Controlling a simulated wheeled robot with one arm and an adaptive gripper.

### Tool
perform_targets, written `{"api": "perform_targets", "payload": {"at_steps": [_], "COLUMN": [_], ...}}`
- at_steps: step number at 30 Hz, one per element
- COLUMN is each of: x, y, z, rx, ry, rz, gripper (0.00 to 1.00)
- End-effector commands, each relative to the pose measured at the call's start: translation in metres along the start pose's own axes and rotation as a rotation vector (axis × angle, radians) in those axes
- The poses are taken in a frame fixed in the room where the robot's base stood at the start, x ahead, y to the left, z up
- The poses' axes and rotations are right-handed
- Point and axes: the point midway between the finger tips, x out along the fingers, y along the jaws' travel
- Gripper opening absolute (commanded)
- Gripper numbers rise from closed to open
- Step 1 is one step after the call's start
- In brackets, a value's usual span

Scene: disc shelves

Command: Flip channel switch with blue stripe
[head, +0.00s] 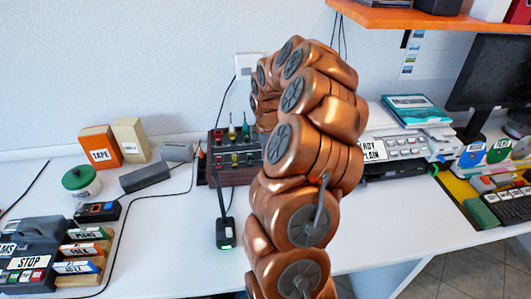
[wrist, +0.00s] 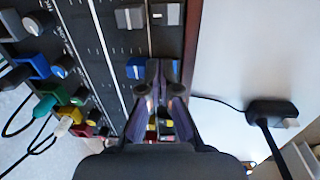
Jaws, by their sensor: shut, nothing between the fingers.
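A dark mixer panel (head: 236,177) stands at the back of the table in the head view, its right part hidden behind my copper-coloured arm. In the wrist view the panel (wrist: 98,55) fills the left and centre. A blue-marked switch (wrist: 136,68) sits on it just left of my gripper's fingertips, partly covered by them. My gripper (wrist: 160,70) is shut and empty, over the panel near its wooden side edge. I cannot tell whether the fingertips touch the switch. In the head view my gripper is hidden behind my arm.
A grey switch (wrist: 130,17) and a pale switch (wrist: 165,14) sit above the fingertips. Yellow and red parts (wrist: 165,125) show beside the fingers. Coloured plugs with cables (wrist: 50,105) stand at left. A black adapter (wrist: 272,112) lies on the table at right.

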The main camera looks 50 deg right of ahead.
Motion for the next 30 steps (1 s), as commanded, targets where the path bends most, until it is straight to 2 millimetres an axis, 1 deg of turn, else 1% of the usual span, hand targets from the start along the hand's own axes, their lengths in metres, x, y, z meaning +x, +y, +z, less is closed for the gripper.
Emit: {"api": "perform_targets", "payload": {"at_steps": [2, 10, 22, 30], "x": [0.002, 0.003, 0.001, -0.001], "y": [0.002, 0.000, -0.014, -0.015], "z": [0.000, 0.000, 0.000, 0.000], "rx": [0.002, 0.000, -0.001, 0.000], "ry": [0.001, 0.001, 0.001, 0.000], "rz": [-0.025, -0.023, -0.024, -0.022], "gripper": [0.00, 0.00, 0.00, 0.00]}}
